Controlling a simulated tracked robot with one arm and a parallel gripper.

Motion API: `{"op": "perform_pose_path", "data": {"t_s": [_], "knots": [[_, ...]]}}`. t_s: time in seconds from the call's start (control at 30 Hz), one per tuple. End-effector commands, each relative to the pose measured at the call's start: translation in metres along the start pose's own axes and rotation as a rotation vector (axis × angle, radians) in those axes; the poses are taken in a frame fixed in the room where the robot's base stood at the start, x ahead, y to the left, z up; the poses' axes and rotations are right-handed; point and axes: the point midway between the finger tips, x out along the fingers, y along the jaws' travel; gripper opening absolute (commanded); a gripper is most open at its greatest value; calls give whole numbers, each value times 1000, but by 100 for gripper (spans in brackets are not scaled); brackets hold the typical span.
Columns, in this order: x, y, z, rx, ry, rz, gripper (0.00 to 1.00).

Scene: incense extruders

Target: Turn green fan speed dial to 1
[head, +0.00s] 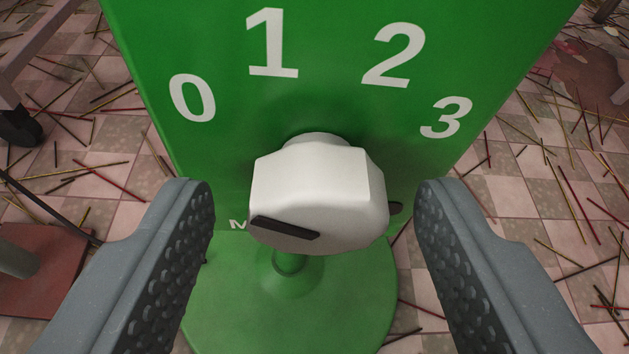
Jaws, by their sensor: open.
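The green fan control panel (330,95) fills the upper middle of the head view, with white numbers 0, 1, 2 and 3 in an arc. The white dial knob (318,190) sticks out toward me below the numbers. A dark pointer bar (286,228) on its front face lies nearly level, with its left end a little higher. I cannot tell for certain which number it points at. My gripper (316,215) is open, with one grey ridged finger on each side of the knob. Both fingers show a gap to the knob. Lettering below the knob is mostly hidden behind it.
The panel stands on a round green base (290,315). The pink and grey tiled floor (110,155) is strewn with thin incense sticks. A red-brown plate (35,285) with a grey post is at the lower left. A dark caster (18,127) is at the left edge.

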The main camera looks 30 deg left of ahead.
Motion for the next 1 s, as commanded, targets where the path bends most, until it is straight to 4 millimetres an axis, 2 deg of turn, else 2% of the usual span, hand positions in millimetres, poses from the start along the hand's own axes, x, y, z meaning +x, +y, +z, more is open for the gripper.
{"op": "perform_pose_path", "data": {"t_s": [0.27, 0.4, 0.43, 0.77, 1.0], "knots": [[1, 0, 0, 0, 1, 1, 55], [1, 0, 0, 0, 1, 1, 16], [1, 0, 0, 0, 1, 1, 10], [0, 2, 0, 30, 1, -10, 10], [-1, 5, -1, 149, 3, -60, 10]]}}
